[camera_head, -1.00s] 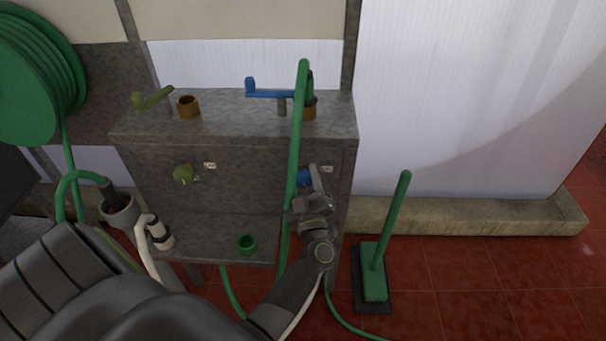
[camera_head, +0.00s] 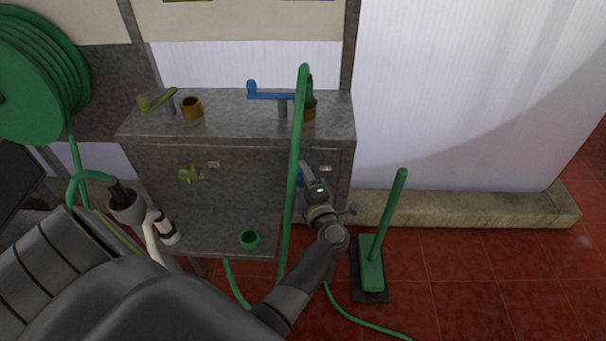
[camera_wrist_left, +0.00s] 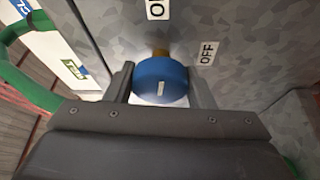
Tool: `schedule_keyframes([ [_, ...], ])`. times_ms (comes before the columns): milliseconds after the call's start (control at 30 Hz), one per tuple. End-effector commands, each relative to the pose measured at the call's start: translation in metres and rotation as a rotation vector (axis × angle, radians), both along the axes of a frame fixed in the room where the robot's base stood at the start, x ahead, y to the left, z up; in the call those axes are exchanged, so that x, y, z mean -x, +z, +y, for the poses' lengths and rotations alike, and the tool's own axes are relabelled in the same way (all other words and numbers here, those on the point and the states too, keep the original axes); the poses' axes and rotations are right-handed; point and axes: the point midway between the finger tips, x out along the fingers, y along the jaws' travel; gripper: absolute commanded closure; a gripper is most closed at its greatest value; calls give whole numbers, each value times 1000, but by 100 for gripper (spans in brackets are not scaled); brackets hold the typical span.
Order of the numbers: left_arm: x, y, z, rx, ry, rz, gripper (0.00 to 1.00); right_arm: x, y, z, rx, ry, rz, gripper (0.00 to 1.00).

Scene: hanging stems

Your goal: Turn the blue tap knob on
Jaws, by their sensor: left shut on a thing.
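The blue tap knob (camera_wrist_left: 160,80) is on the grey speckled face of the cabinet, on a brass stem. My left gripper (camera_wrist_left: 162,84) is shut on it, with one finger on each side. A white mark on the knob's face runs up and down in the left wrist view. An ON label (camera_wrist_left: 156,8) is above the knob, partly cut off, and an OFF label (camera_wrist_left: 208,53) is to its right. In the head view the blue knob (camera_head: 300,181) is mostly hidden by my left gripper (camera_head: 306,176). My right gripper is not in view.
A green hose (camera_head: 293,170) hangs close left of my left gripper. A blue lever (camera_head: 270,96) and an olive lever (camera_head: 157,101) stand on the cabinet top (camera_head: 235,122). A green-handled tool (camera_head: 372,265) stands at right.

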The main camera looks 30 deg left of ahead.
Motion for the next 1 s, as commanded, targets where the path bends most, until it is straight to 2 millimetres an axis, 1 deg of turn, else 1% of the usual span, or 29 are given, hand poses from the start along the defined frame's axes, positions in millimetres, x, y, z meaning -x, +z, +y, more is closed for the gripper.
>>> schedule_keyframes([
  [100, 0, 1, 0, 42, 0, -26, 74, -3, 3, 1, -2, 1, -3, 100],
  [300, 0, 0, 0, 81, 0, -51, 74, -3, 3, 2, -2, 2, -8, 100],
  [767, 0, 0, 0, 91, -1, -56, 74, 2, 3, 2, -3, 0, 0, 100],
  [800, 0, 0, 0, 91, -1, -56, 49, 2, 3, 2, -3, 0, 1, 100],
  [933, 0, 0, 0, 91, -1, -55, 32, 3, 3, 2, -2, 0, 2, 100],
  [1000, 0, 0, 0, 91, -1, -55, 31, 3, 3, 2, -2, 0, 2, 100],
])
